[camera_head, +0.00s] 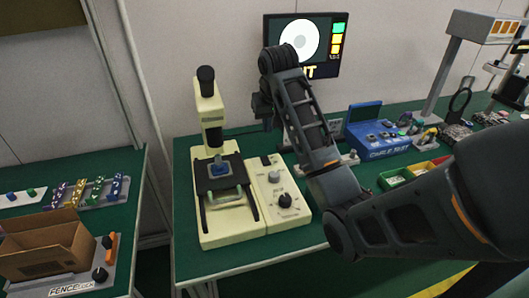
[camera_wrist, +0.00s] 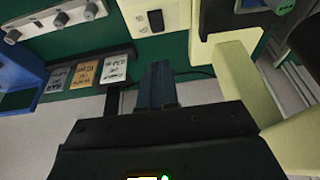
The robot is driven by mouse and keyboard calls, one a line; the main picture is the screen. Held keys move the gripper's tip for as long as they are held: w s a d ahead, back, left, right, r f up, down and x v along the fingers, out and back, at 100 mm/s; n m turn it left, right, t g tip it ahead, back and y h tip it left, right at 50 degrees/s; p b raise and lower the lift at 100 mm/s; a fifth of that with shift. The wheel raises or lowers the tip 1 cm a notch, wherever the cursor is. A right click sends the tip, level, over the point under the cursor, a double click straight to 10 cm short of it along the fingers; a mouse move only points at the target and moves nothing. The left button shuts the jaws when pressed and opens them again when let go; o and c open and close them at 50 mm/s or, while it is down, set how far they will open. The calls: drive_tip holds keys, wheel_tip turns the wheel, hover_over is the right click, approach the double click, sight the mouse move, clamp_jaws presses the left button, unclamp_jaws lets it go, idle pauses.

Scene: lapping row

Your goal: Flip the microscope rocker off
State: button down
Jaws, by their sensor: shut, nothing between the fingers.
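The cream microscope (camera_head: 212,128) stands on the green table in the head view, its dark stage holding a blue piece. A cream control box (camera_head: 272,210) adjoins its right side, with a small dark rocker-like switch (camera_head: 265,160) near its back edge and a dark knob (camera_head: 285,200). I cannot tell which way the switch is tipped. My gripper (camera_wrist: 158,66) is shut and empty in the wrist view, apart from the cream housing (camera_wrist: 172,17). In the head view, my arm hides the fingertips.
A blue tester box (camera_head: 380,140) and coloured bins (camera_head: 408,173) stand on the table to the right. A monitor (camera_head: 308,40) is on the wall behind. A cardboard box (camera_head: 45,245) sits on the separate left table. Small placards (camera_wrist: 83,74) lie left of my fingers.

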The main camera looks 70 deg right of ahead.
sight(264, 157)
drive_tip(key=x, duration=1.3)
drive_tip(key=shift+s+a+f+p, duration=0.25)
drive_tip(key=shift+a+f+p, duration=0.05)
drive_tip(key=shift+p, duration=0.1)
